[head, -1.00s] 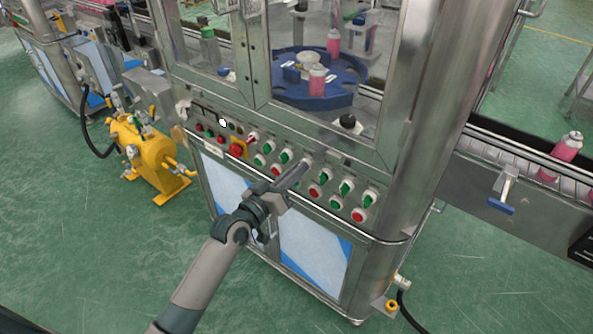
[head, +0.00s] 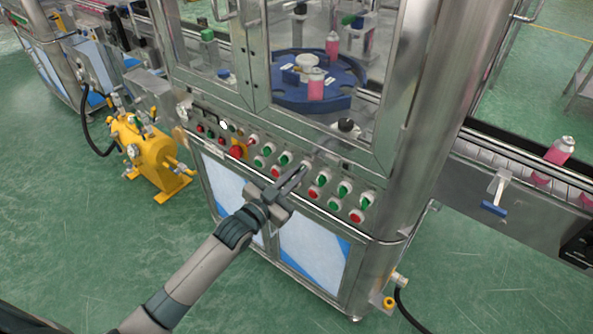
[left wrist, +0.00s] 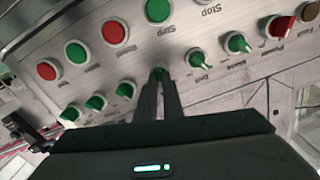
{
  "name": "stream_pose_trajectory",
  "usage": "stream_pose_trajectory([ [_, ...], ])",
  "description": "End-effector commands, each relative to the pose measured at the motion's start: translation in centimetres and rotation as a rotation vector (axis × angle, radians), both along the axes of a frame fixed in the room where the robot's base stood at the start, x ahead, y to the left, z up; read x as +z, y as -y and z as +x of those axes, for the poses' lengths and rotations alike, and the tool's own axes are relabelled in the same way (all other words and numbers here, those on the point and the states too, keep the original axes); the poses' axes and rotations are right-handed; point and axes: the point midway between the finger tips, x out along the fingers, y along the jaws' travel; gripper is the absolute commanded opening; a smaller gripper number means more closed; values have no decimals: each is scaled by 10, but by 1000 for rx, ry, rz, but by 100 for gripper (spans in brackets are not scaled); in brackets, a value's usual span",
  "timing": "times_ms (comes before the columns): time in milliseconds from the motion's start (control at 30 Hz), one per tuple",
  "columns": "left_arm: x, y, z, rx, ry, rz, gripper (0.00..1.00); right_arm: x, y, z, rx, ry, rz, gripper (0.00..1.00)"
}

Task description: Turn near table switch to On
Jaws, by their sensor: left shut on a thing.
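My left gripper (head: 302,172) reaches the front control panel (head: 222,148) of the steel machine. In the left wrist view its two fingers (left wrist: 162,78) are closed around a green switch knob (left wrist: 158,70) in the row of green knobs. The fingers mostly hide this knob, and its label and pointing direction cannot be read. Neighbouring green knobs stand on either side, one at the left (left wrist: 126,89) and one at the right (left wrist: 199,58). In the head view the fingertips cover the held knob. My right gripper is not in view.
Red and green push buttons, such as a red one (head: 314,192), line the panel close to the fingers. A yellow tank (head: 140,145) stands on the floor at left. A conveyor (head: 500,165) with a pink can (head: 560,150) runs at right. Glass doors rise above the panel.

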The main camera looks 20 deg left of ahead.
Motion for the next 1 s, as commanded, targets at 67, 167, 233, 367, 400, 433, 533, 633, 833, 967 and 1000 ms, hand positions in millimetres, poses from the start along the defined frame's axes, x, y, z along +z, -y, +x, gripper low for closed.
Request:
stream_pose_trajectory([
  [67,1,0,0,0,21,58,0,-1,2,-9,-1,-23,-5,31],
  [167,1,1,0,-1,44,123,0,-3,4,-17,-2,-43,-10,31],
  [233,0,1,0,-1,57,159,0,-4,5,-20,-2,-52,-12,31],
  [367,0,1,0,-1,75,211,0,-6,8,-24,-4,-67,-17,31],
  [400,-1,1,0,-1,79,221,0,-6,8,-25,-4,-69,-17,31],
  [433,-1,1,0,-1,82,229,0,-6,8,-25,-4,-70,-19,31],
  [533,-1,1,0,0,88,244,0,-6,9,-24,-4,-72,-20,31],
  [633,-1,1,0,0,90,250,0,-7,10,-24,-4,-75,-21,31],
  [833,-1,1,0,0,91,251,0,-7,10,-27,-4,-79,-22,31],
  [967,-1,1,0,0,90,251,14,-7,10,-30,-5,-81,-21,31],
  [1000,-1,1,0,0,90,251,24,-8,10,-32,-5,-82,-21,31],
])
